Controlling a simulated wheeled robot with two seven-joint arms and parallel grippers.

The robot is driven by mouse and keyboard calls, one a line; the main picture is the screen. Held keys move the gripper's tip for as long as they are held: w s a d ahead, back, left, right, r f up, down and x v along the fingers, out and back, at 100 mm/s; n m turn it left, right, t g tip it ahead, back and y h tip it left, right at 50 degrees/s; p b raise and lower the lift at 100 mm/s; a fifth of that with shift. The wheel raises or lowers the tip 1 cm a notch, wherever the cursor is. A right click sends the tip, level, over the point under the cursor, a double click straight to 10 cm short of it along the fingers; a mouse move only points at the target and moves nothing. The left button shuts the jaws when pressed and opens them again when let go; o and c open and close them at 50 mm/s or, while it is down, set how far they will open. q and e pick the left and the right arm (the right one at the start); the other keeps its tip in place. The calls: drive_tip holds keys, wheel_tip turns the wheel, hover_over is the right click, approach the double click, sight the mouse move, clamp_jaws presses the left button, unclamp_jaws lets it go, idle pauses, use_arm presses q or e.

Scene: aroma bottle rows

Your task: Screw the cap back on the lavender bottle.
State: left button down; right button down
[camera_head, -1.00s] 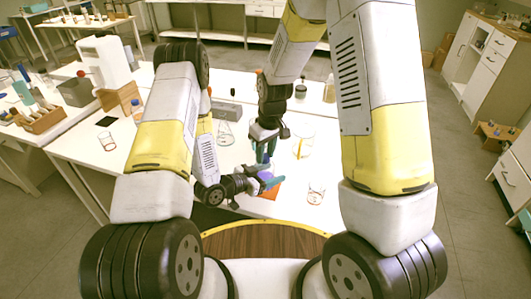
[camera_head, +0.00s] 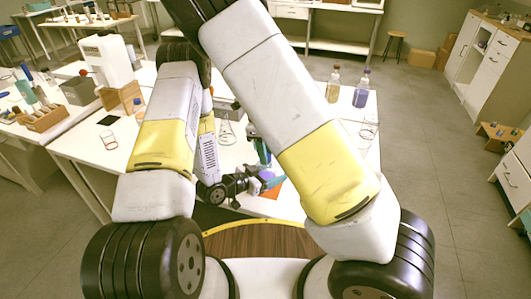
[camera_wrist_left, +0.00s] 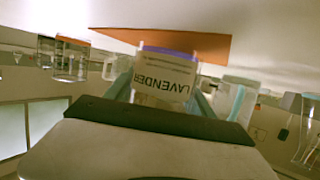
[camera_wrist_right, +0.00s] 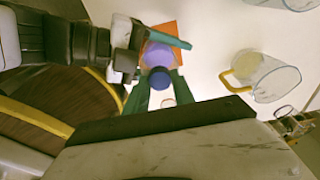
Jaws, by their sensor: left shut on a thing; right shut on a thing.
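The lavender bottle (camera_wrist_left: 165,78), with a white LAVENDER label and purple liquid, is in my left gripper. In the head view my left gripper (camera_head: 270,181) is low over the orange mat (camera_head: 275,190). My right gripper (camera_wrist_right: 160,84) has green fingers shut on a dark blue cap (camera_wrist_right: 159,77). In the right wrist view the cap overlaps the near edge of the purple bottle (camera_wrist_right: 155,53); I cannot tell whether they touch. The bottle's neck is hidden. In the head view my right arm hides most of the right gripper.
A beaker with yellowish liquid (camera_wrist_right: 263,74) stands to the right of the mat. Two capped bottles, yellowish (camera_head: 333,88) and purple (camera_head: 361,92), stand at the back right with a glass beaker (camera_head: 368,128) nearer.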

drive_tip(key=m, duration=0.5)
drive_tip(key=shift+w+d+m+g, duration=0.1)
drive_tip(key=shift+m+g, duration=0.2)
drive_tip(key=m, duration=0.2)
drive_tip(key=shift+m+y, duration=0.4)
drive_tip(key=c, duration=1.1)
unclamp_jaws()
drive_tip(key=shift+o, duration=0.2)
drive_tip(key=shift+r, duration=0.1)
drive_tip(key=shift+r, duration=2.15)
drive_tip(key=shift+c, duration=0.2)
